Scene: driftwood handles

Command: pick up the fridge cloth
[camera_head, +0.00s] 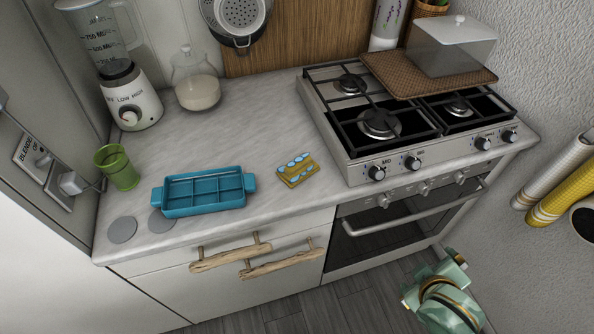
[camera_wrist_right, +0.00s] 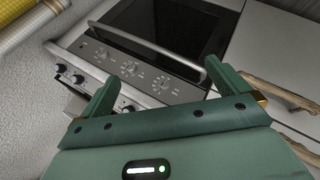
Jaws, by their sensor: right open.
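A small folded cloth (camera_head: 298,170), yellow-brown with blue and white shapes, lies on the grey marbled counter (camera_head: 260,130), between a blue tray and the stove. It looks like the fridge cloth. My right gripper (camera_wrist_right: 168,88) is open and empty in the right wrist view, with the oven front beyond its fingers. In the head view my green right arm is at the lower right, in front of the oven and well away from the cloth. The cloth is not in the right wrist view. My left gripper is not in view.
The blue divided tray (camera_head: 204,191) is left of the cloth, with a green cup (camera_head: 117,168) beyond it. The gas stove (camera_head: 400,115) stands right of the cloth. Driftwood handles (camera_head: 230,257) stick out from the drawers below. The counter behind the cloth is clear.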

